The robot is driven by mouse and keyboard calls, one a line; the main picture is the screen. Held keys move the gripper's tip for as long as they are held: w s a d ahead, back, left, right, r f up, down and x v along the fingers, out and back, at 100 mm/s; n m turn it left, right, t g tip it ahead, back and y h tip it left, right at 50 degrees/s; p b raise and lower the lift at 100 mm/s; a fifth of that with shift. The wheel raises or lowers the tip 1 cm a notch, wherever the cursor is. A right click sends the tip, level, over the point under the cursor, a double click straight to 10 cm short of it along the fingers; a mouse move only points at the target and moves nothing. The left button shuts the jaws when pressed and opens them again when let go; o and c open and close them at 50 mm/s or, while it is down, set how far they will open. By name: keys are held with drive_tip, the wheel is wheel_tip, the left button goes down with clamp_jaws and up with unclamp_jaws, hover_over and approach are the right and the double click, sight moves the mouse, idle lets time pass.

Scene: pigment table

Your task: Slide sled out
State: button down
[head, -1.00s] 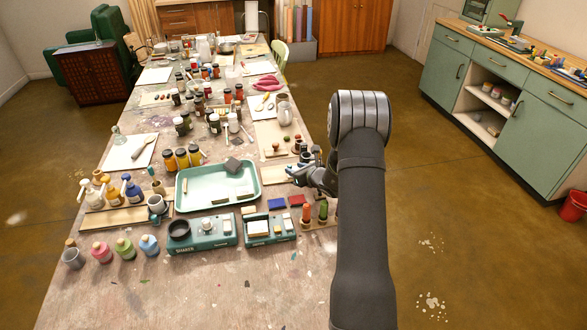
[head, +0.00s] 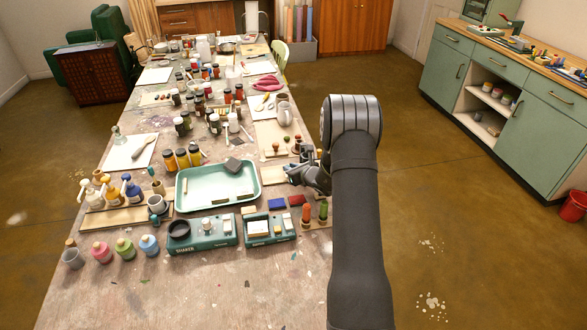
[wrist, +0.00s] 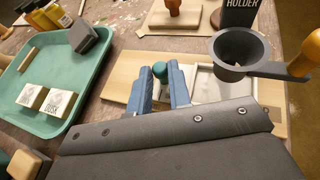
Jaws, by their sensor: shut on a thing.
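A green knob (wrist: 160,70) stands between the two blue fingers of my gripper (wrist: 160,88) in the wrist view. My gripper is shut on this knob, over a flat pale wooden board (wrist: 118,88). The board looks like the sled, but I cannot tell for sure. A white frame (wrist: 209,84) lies right of the fingers, partly hidden by my gripper's body. In the head view my gripper (head: 292,174) is at the right end of the pale board (head: 272,176), right of the green tray. The knob cannot be made out there.
A green tray (head: 184,203) with small blocks lies left of the board. A dark cup holder (wrist: 262,65) stands close right of the fingers. Teal devices (head: 203,241) and wooden-handled stamps (head: 305,213) stand nearer the front.

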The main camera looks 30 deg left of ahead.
drive_tip(key=s+a, duration=0.6)
drive_tip(key=c, duration=1.4)
unclamp_jaws()
drive_tip(key=shift+s+a, duration=0.1)
drive_tip(key=shift+c, duration=0.2)
drive_tip(key=shift+o, duration=0.5)
drive_tip(key=shift+d+r, duration=0.15)
drive_tip(key=shift+d, duration=0.25)
drive_tip(key=v, duration=1.6)
drive_tip(key=shift+d+r, duration=0.25)
